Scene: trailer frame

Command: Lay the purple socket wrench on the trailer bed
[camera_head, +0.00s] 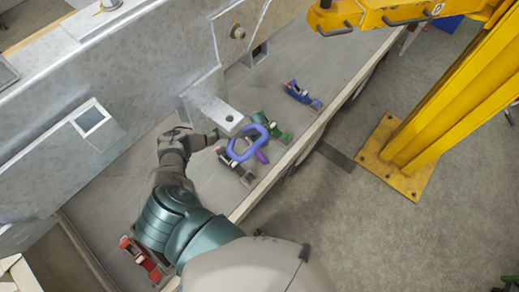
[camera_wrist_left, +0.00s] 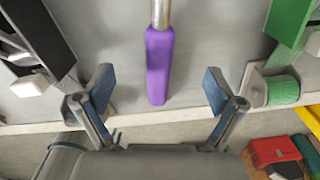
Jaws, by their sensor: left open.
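The purple socket wrench (camera_wrist_left: 159,65) shows in the left wrist view as a purple handle with a metal shaft running off the top edge. My left gripper (camera_head: 210,139) is open above the grey trailer bed (camera_head: 135,185). In the left wrist view its two fingers (camera_wrist_left: 159,92) stand on either side of the handle, with gaps on both sides. I cannot tell the height between them. My right gripper is not in view.
A green tool (camera_head: 272,128), a blue one (camera_head: 302,95) and a red one (camera_head: 140,258) lie on the bed. A dark item (camera_head: 235,168) sits close to the wrench. A tall metal beam (camera_head: 130,60) bounds the left. A yellow post (camera_head: 445,95) stands on the floor right.

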